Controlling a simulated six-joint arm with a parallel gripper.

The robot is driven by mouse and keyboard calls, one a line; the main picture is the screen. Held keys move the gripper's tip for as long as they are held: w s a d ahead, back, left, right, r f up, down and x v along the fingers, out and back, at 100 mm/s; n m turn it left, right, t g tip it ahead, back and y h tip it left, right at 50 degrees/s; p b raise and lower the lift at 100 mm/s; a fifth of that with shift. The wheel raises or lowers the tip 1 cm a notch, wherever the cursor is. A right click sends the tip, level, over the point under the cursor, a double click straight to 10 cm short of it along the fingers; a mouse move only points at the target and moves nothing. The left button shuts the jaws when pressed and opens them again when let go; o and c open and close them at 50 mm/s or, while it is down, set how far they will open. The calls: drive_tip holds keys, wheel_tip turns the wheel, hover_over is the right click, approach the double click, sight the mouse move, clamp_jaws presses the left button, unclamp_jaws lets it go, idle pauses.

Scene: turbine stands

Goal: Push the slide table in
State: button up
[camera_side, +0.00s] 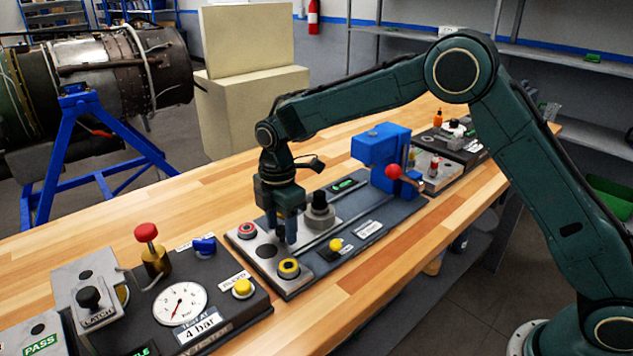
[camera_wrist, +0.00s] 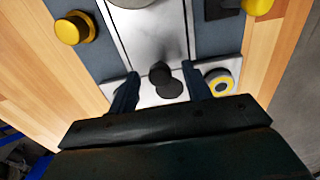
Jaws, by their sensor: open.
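In the side view, the slide table appears to be the light metal plate (camera_side: 338,217) carrying a dark grey round post (camera_side: 319,210), on a long dark base. In the wrist view its bright metal surface (camera_wrist: 150,38) runs up the picture. My gripper (camera_side: 287,238) points down over the left end of this base, left of the post. In the wrist view my gripper (camera_wrist: 160,92) is open, its two fingers apart, with a small dark knob-like part (camera_wrist: 160,72) showing between them. Whether the fingers touch anything cannot be told.
A yellow-ringed button (camera_side: 289,267) and a red button (camera_side: 247,230) flank my gripper. A blue block (camera_side: 381,158) with a red ball lever (camera_side: 394,172) stands at the base's right end. A gauge panel (camera_side: 181,304) lies to the left. Bare wood lies in front.

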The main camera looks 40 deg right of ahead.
drive_tip(key=shift+f, duration=0.4)
idle(0.3)
